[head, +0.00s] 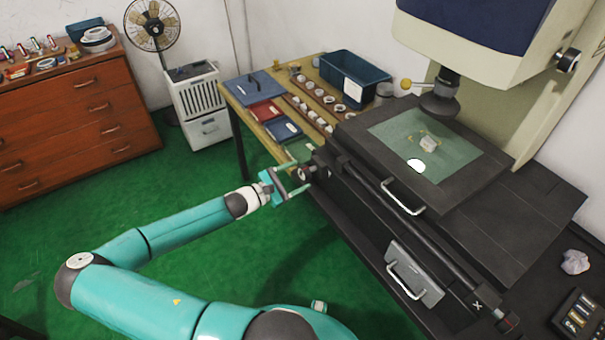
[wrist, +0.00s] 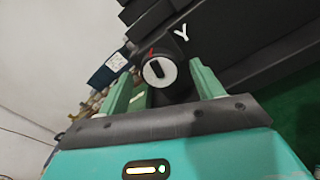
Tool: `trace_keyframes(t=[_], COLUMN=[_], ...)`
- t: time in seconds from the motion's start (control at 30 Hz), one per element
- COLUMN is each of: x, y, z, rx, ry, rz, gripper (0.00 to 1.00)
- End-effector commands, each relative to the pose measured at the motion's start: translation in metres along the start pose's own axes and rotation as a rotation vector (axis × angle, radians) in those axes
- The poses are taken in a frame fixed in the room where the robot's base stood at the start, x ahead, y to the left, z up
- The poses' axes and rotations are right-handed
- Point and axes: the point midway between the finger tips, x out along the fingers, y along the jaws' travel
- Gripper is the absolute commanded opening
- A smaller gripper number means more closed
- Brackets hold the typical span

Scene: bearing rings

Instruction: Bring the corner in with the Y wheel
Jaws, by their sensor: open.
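The Y wheel (wrist: 158,72) is a dark knob with a pale round face, a black bar across it and a red mark at its upper edge. A white letter Y (wrist: 181,33) is on the dark housing beside it. In the head view the wheel (head: 304,174) is at the near left end of the machine's stage. My gripper (head: 294,178) is open, with one green finger on each side of the wheel; I cannot tell whether they touch it. A small pale grey block (head: 428,144) lies on the green glass plate (head: 461,164); its corner is too small to make out.
The microscope head (head: 439,103) hangs over the plate. An X-marked wheel (head: 507,322) is at the stage's right front, with two handles between. A wooden bench (head: 244,104) with trays of rings stands behind my gripper. Green floor (head: 190,185) is clear at left.

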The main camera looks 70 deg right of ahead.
Motion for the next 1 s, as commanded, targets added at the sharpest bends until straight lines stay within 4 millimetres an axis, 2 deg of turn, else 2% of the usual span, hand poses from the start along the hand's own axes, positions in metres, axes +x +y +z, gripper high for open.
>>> trace_keyframes(t=[0.03,0.3,0.5,1.0], x=[-0.012,-0.072,-0.101,-0.11], y=[0.001,0.001,0.0,-0.002], z=[-0.001,-0.001,0.0,-0.001], rx=[0.003,0.002,0.001,0.007], ry=[0.005,0.005,0.002,0.013], rz=[0.001,0.002,0.001,-0.013], gripper=[0.66,0.66,0.66,0.66])
